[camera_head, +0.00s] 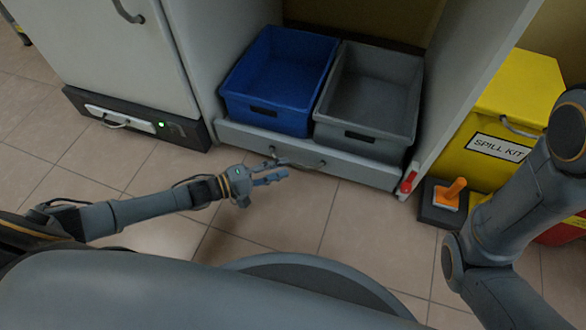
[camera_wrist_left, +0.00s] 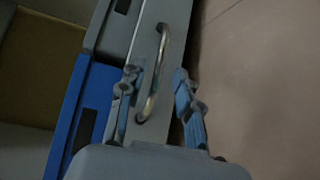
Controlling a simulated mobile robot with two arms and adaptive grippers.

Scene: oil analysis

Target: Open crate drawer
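The crate drawer (camera_head: 352,172) is a low grey drawer under two crates, and its front sits flush in the cabinet. Its curved metal handle (camera_head: 303,164) is on the front, and it also shows in the wrist view (camera_wrist_left: 163,58). My left gripper (camera_head: 278,172) is at the left end of the handle. In the left wrist view, its two blue-grey fingers (camera_wrist_left: 155,78) are spread, with the handle between them and a gap on each side. My right arm shows at the right, but its gripper is out of view.
A blue crate (camera_head: 262,112) and a grey crate (camera_head: 375,140) stand side by side on the drawer. A grey cabinet with a dark lower drawer (camera_head: 190,132) is at left. A yellow spill kit bin (camera_head: 490,165) stands at right. Tiled floor in front is clear.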

